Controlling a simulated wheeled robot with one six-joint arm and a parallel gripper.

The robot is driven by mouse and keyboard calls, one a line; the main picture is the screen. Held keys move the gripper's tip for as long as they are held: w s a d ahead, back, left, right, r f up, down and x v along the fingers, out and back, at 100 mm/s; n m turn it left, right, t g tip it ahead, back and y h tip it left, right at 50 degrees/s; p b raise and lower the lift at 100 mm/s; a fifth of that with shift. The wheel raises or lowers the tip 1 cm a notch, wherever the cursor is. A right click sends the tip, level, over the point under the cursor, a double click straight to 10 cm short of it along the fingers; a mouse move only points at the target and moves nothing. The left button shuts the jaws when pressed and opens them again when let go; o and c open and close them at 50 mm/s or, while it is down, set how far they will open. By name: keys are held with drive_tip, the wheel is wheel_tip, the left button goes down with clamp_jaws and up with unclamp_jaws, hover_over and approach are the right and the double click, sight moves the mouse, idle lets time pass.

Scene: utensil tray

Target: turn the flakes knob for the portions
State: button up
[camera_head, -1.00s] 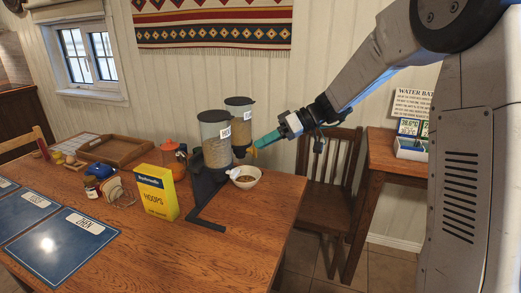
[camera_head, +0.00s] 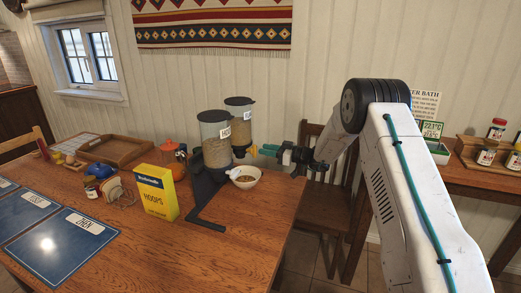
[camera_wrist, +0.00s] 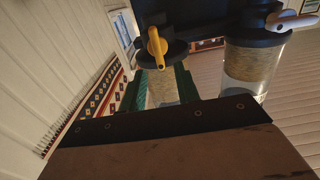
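The cereal dispenser has two clear canisters with dark lids. The front canister (camera_head: 216,152) has a label that seems to start "HO". The rear canister (camera_head: 241,127) has a label too small to read surely. A yellow knob (camera_head: 254,150) sits low on the rear canister; it also shows in the wrist view (camera_wrist: 157,47). A white knob (camera_wrist: 292,20) is on the other canister. My gripper (camera_head: 268,149) points left at the yellow knob. In the wrist view its green fingers (camera_wrist: 160,78) are apart, with the knob ahead between them; I see no contact.
A wooden tray (camera_head: 113,150) and blue mats (camera_head: 60,247) lie further left. A chair (camera_head: 325,180) stands beyond the table's right edge.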

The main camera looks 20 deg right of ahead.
sight(252, 151)
drive_tip(key=shift+x, duration=1.65)
clamp_jaws()
